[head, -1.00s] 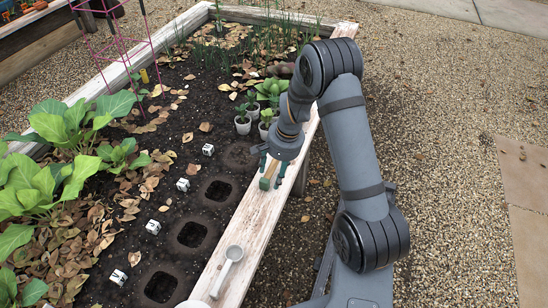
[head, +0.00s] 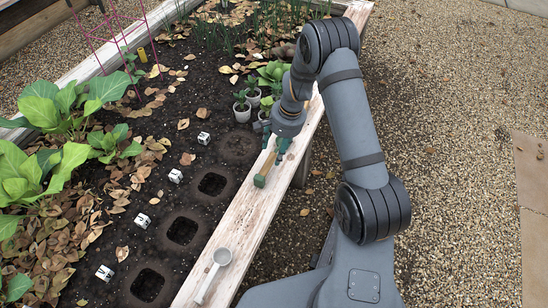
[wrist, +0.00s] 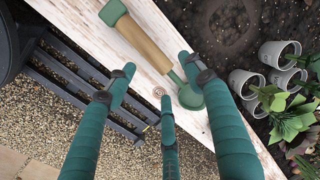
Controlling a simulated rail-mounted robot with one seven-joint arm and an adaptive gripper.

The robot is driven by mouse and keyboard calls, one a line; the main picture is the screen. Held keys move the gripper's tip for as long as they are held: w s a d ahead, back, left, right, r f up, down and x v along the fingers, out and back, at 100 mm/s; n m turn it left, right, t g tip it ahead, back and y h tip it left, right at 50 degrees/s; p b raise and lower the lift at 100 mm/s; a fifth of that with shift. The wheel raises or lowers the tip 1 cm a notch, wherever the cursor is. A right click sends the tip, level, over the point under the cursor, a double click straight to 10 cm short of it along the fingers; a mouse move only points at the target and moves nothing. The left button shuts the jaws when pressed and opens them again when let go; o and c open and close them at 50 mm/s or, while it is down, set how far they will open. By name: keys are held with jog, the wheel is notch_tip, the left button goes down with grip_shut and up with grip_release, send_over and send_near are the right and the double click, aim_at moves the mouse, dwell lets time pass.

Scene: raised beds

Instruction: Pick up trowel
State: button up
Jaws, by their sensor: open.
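The trowel (head: 265,170) lies on the pale wooden edge plank of the raised bed. In the wrist view the trowel (wrist: 144,44) has a tan handle with a green cap at one end, then a thin green neck and a rounded green end. My gripper (head: 276,149) is open and empty above the plank, by the far end of the trowel. In the wrist view the green fingers of my gripper (wrist: 157,72) are spread, with the trowel's neck and rounded end near the upper-right fingertip. I cannot tell whether they touch. In the head view the gripper hides the trowel's far end.
A pale scoop (head: 220,257) lies nearer on the same plank (head: 240,222). Small potted plants (head: 242,112) stand in the soil beside the gripper. Several dug holes (head: 183,230) and white markers (head: 141,221) line the bed. Gravel (head: 450,160) lies right of the plank.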

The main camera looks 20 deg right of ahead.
aim_at(274, 159)
jog(key=f, duration=0.2)
jog(key=a+f+b, duration=0.1)
jog(key=f+b, duration=0.1)
jog(key=f, duration=0.1)
jog(key=shift+s+a+f, duration=0.1)
jog(key=shift+a+f, duration=0.15)
jog(key=shift+f, duration=0.05)
jog(key=shift+c, duration=1.3)
jog(key=c, duration=1)
